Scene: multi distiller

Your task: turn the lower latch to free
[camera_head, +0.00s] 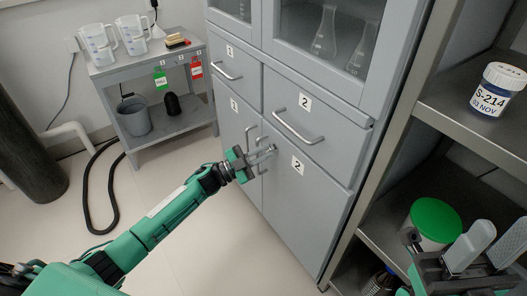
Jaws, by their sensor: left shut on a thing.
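My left gripper (268,153) reaches in from the left to the grey cabinet (292,220). Its fingers are shut at the edge where the two lower doors meet, beside the vertical door handles. The lower latch is there, small and mostly hidden by the fingers, so its turn angle cannot be told. My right gripper (484,250) is at the bottom right, its two grey fingers apart with nothing seen between them.
Two drawers with bar handles (297,128) sit above the lower doors. A shelf unit at right holds a labelled jar (497,90) and a green-lidded tub (434,222). A cart (160,70) with beakers stands at back left. The floor before the cabinet is clear.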

